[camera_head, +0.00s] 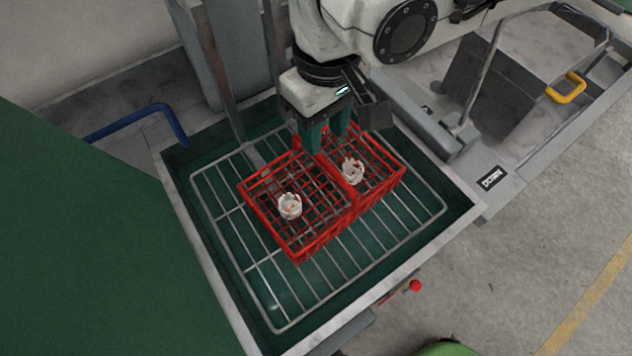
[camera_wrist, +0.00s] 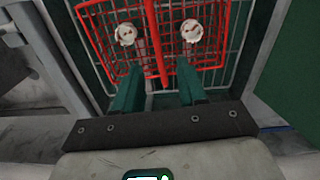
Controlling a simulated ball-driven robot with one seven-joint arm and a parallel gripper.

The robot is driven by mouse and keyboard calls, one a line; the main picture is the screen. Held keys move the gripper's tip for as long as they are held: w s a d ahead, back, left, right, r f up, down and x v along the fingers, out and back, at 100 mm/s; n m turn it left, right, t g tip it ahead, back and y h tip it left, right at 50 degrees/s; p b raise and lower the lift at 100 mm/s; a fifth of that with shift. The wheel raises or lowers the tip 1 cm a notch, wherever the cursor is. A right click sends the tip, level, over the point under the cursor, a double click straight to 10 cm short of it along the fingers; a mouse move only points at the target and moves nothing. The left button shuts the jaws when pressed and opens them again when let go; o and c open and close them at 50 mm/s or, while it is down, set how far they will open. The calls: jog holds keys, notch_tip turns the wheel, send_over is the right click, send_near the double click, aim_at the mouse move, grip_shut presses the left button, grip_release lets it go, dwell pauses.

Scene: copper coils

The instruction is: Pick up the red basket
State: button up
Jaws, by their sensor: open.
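The red basket (camera_head: 328,232) is a wire crate with a raised bar across its middle. It sits on a wire rack in the green-lined tray. It holds two pale, notched metal parts, one in the left half (camera_head: 290,206) and one in the right half (camera_head: 353,170). My gripper (camera_head: 327,136) is at the basket's back side, pointing down, with its two green fingers apart. In the wrist view, the basket's middle bar (camera_wrist: 155,45) runs up to the gap between my fingers (camera_wrist: 160,72). I cannot tell whether the fingers touch it.
The wire rack (camera_head: 262,268) lies inside the tray, whose grey rim (camera_head: 395,262) surrounds it. A blue bent handle (camera_head: 150,113) is at the left. A grey ledge with a label (camera_head: 491,179) and a yellow handle (camera_head: 568,88) are at the right.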

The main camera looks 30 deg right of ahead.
aim_at(323, 160)
jog(key=shift+w+f, duration=0.15)
jog(key=shift+f, duration=0.35)
notch_tip(323, 160, down, 10)
jog(key=shift+d+f+b, duration=0.15)
jog(key=shift+b, duration=0.3)
grip_shut()
dwell(0.4)
